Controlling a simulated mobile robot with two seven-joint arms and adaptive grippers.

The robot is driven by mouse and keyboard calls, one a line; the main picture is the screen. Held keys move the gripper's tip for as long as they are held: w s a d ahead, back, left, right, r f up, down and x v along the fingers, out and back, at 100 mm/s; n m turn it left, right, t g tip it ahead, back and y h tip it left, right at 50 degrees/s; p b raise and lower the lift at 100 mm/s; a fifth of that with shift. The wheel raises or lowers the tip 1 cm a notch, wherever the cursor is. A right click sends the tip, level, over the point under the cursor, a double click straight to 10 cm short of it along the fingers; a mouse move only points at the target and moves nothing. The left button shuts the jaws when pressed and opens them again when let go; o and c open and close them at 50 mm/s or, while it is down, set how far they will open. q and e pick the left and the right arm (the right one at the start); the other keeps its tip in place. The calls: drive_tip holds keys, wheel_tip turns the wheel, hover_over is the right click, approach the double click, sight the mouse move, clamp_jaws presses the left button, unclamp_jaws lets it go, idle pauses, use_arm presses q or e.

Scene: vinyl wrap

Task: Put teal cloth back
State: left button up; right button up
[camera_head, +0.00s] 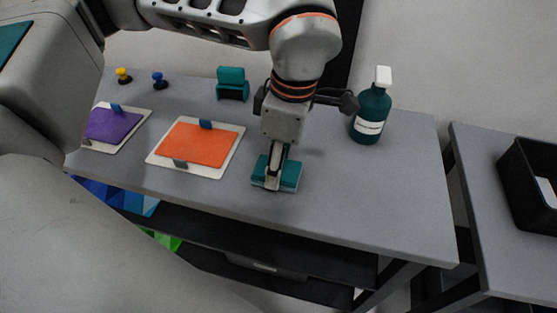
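A small teal block-like piece, which I take to be the teal cloth (289,174), is at the front middle of the grey table, with a paler lower edge. My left gripper (273,178) points down over its middle, and its near finger covers part of it. I see the fingers edge-on, so their gap and any grip are hidden. I cannot tell whether the cloth rests on the table or is just above it. A teal holder (232,84) stands at the back of the table. My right gripper is not in view.
An orange sheet on a white board (197,144) and a purple sheet on another (112,126) lie to the left. Yellow (123,76) and blue (158,81) knobs stand behind. The grey table's (385,205) front right is clear.

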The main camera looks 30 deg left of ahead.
sight(286, 170)
use_arm(q)
drive_tip(key=o, duration=1)
drive_tip(key=shift+f, duration=0.1)
drive_tip(key=r, duration=0.4)
drive_tip(key=d+r+p, duration=0.1)
drive_tip(key=r, duration=0.7)
drive_tip(key=shift+w+d+r, duration=0.1)
drive_tip(key=shift+w+d, duration=0.05)
drive_tip(key=shift+d, duration=0.05)
